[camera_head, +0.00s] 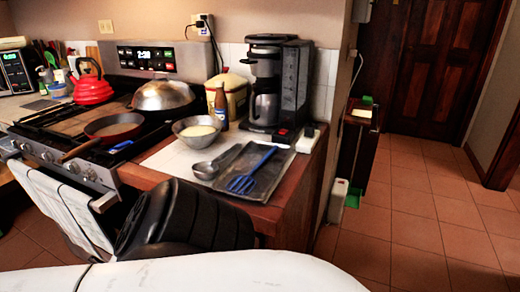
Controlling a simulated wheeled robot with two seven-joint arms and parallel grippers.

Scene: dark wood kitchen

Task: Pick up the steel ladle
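The steel ladle (205,170) lies on the counter in the head view, at the left edge of a dark metal tray (266,188). Its round bowl is at the near left and its handle runs toward the back right. I cannot tell whether the ladle rests on the tray's rim or beside it. A blue slotted turner (243,183) lies on the tray just right of the ladle. Neither of my grippers shows in this view.
A metal bowl (198,132) with pale contents stands behind the ladle, with a brown bottle (221,107) and coffee maker (279,85) beyond. The stove with a red pan (114,126) is left. A dark rounded shape (186,217) stands before the counter.

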